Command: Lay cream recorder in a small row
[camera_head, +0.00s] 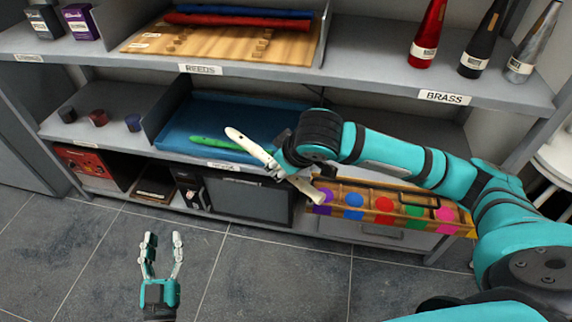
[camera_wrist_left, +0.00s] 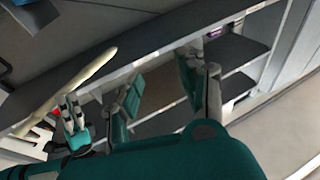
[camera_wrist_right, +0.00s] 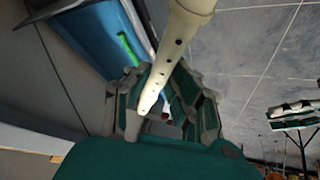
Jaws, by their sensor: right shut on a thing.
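A cream recorder (camera_head: 253,147) slants in front of the middle shelf, held by my right gripper (camera_head: 279,169). In the right wrist view the recorder (camera_wrist_right: 176,47) passes between the fingers of the right gripper (camera_wrist_right: 165,98), its wide end toward the top. The recorder also shows in the left wrist view (camera_wrist_left: 78,82). A green recorder (camera_head: 216,144) lies in the blue tray (camera_head: 187,128) on the middle shelf; part of the tray is hidden behind my right arm. My left gripper (camera_head: 161,256) is open and empty above the floor. A red and a blue recorder (camera_head: 238,22) lie on the upper wooden board.
The wooden board (camera_head: 138,46) is on the upper shelf, labelled REEDS. Red, black and silver pieces (camera_head: 428,35) stand at the BRASS end. A case with coloured discs (camera_head: 433,211) is on the bottom shelf.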

